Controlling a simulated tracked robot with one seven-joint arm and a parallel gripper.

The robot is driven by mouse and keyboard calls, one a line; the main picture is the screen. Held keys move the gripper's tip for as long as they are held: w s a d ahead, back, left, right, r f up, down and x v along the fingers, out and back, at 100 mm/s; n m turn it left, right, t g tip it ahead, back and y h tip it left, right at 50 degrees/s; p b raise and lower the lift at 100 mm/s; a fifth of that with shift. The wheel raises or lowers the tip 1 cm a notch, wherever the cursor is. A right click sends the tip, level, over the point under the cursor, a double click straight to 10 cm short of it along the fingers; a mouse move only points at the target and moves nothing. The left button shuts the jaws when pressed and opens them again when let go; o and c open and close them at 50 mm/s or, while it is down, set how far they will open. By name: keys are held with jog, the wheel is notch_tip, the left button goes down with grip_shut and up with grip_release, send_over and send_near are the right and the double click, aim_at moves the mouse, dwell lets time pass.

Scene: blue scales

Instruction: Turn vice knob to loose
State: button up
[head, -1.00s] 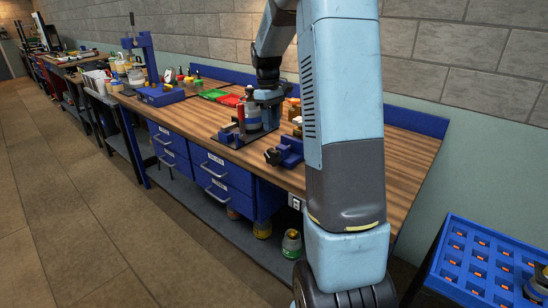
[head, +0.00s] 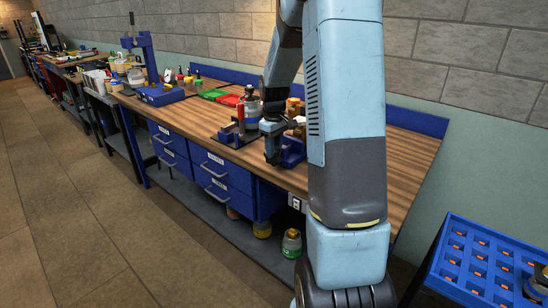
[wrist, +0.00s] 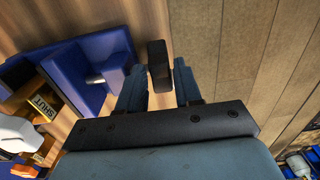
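The blue vice (head: 293,150) sits at the front edge of the wooden bench, partly hidden by my arm in the head view. It also shows in the wrist view (wrist: 80,70) at the upper left. Its dark knob (wrist: 159,65), a narrow bar, sticks out past the vice toward the bench edge. My gripper (wrist: 160,85) is open, one finger on each side of the knob. The knob's near end lies between the fingertips, with a small gap at the right finger; contact at the left is unclear. In the head view my gripper (head: 272,152) hides the knob.
Bottles and a small blue stand (head: 238,128) are close behind my gripper. Blue drawers (head: 222,177) are under the bench. The floor in front is clear.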

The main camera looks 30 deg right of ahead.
aim_at(274, 161)
jog(key=shift+f, duration=1.85)
grip_shut()
